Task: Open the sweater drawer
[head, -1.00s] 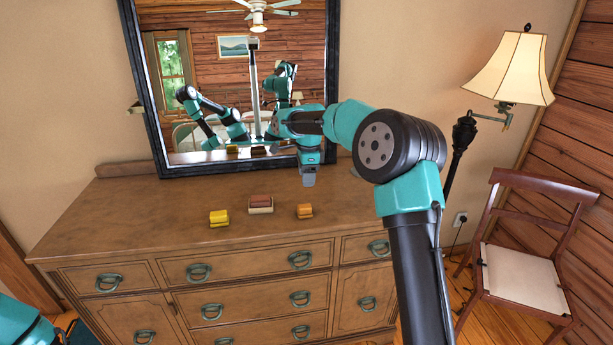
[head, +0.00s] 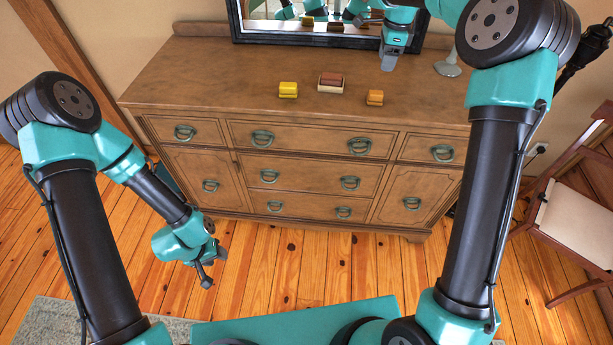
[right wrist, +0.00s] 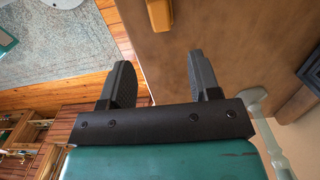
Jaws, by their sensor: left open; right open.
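A brown wooden dresser (head: 215,76) stands ahead with several drawers and a door at each side. The top row has a left drawer (head: 205,134), a wide middle drawer (head: 310,139) and a right drawer (head: 420,149); two more wide drawers are below. All look shut, with ring handles. No label shows which is the sweater drawer. My left gripper (head: 212,268) is open and empty, low over the floor before the dresser's left part. My right gripper (head: 392,62) is open and empty above the dresser top's right part; its fingers show in the right wrist view (right wrist: 160,62).
A mirror (head: 300,36) stands behind. A chair (head: 575,225) is at right. The floor before the dresser is clear.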

